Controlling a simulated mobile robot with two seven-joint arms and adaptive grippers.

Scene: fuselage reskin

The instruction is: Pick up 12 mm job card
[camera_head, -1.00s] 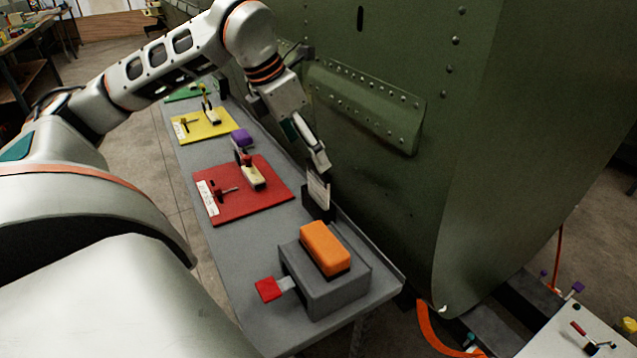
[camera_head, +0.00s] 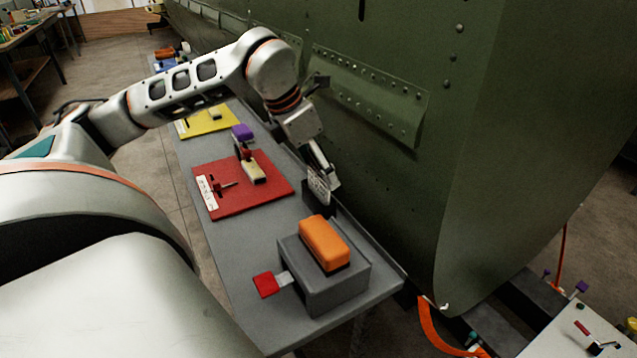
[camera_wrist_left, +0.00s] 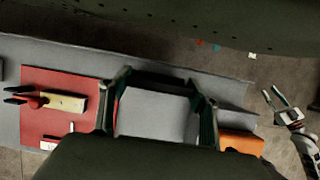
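The grey bench (camera_head: 255,240) carries a red board (camera_head: 250,200) with tools, a yellow board (camera_head: 208,122), and a grey block (camera_head: 335,290) with an orange-topped piece (camera_head: 325,243).

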